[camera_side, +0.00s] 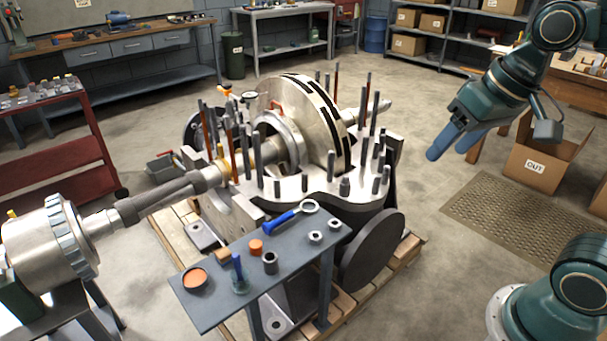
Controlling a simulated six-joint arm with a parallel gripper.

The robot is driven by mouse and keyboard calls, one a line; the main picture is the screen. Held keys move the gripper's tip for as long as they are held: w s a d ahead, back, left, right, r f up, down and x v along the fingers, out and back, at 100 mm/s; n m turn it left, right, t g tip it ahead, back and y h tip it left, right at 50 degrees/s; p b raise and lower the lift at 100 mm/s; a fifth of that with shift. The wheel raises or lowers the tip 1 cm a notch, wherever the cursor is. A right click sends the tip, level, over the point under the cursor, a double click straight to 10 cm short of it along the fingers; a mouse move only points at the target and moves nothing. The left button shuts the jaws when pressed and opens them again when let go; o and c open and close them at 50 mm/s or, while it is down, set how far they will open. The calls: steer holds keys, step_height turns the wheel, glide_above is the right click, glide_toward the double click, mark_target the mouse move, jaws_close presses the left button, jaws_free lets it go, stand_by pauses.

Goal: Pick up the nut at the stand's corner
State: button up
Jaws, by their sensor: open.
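The stand (213,316) is a small dark grey table in front of the split casing (311,197). A small silver nut (335,225) sits near the stand's right back corner. A second similar nut (315,237) sits just to its left and nearer the camera. My gripper (447,151) hangs at the upper right, well above and away from the stand. Its two blue fingers are apart, with nothing between them.
The stand also holds a blue-handled ring tool (286,217), a dark sleeve (270,263), an orange piece (256,247), a brush in a jar (239,278) and an orange-filled dish (195,279). Upright studs (366,125) rise from the casing. A round cover (372,252) leans beside the stand.

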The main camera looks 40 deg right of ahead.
steer(key=w+d+f+m+g+y, duration=0.1)
steer(key=w+d+f+m, duration=0.2)
steer(key=w, duration=0.6)
steer(key=w+d+f+m+g+y, duration=0.1)
steer(key=w+f+m+g, duration=0.15)
steer(key=w+m, duration=0.45)
steer(key=w+d+f+m+y, duration=0.1)
steer(key=w+f, duration=0.4)
steer(key=f, duration=0.5)
steer(key=w+d+f+m+g+y, duration=0.1)
steer(key=w+d+f+m, duration=0.3)
steer(key=f, duration=0.6)
steer(key=w+d, duration=0.1)
steer(key=w, duration=0.1)
steer(key=shift+w+d, duration=0.2)
steer(key=shift+w, duration=0.1)
steer(key=shift+f, duration=0.1)
glide_above(334, 225)
steer(key=d, duration=0.2)
steer(key=shift+s+a+f, duration=0.1)
steer(key=shift+s+f, duration=0.1)
steer(key=shift+f, duration=1.75)
steer(key=shift+s+a+f, duration=0.1)
steer(key=shift+s+f, duration=0.05)
steer(key=shift+f, duration=1.8)
steer(key=shift+x, duration=2.55)
